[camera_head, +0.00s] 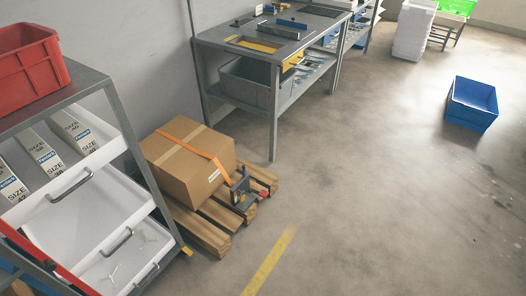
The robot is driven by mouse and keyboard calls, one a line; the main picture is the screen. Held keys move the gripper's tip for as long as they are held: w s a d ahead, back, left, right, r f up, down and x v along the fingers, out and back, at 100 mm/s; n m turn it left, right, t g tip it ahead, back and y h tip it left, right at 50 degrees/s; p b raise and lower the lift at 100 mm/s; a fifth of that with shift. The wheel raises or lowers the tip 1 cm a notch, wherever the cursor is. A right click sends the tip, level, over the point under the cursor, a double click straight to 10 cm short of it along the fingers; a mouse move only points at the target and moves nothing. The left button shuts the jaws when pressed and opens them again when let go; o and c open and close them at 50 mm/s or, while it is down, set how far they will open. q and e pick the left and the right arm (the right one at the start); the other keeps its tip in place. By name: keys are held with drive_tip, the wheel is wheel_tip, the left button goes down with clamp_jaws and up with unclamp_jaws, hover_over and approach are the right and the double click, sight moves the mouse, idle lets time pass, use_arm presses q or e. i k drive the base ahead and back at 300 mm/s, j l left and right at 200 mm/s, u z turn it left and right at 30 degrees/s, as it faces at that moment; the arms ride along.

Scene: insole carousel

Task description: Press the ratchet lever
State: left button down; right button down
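A cardboard box (184,172) sits on a wooden pallet (214,214) at left centre, with an orange strap (190,148) over its top. The strap runs down to a small dark grey ratchet device (241,188) at the pallet's right side. A small red piece (263,194) shows at the device's right end. It may be the lever's end, but it is too small to tell. I cannot tell the lever's position. Neither of my grippers is in view.
A carousel rack (100,130) with white trays, size-labelled boxes and a red crate (27,68) stands at left. A grey workbench (273,45) is behind the pallet. A blue crate (471,103) is on the floor at right. Floor right of the pallet is clear.

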sight(264, 193)
drive_tip(key=i+l+u, duration=0.7)
drive_tip(key=l, duration=0.25)
drive_tip(key=i+l+u, duration=0.2)
drive_tip(key=l, duration=0.15)
drive_tip(key=i+l+u, duration=0.25)
drive_tip(key=l, duration=0.2)
drive_tip(key=k+j, duration=0.05)
drive_tip(key=k, duration=0.05)
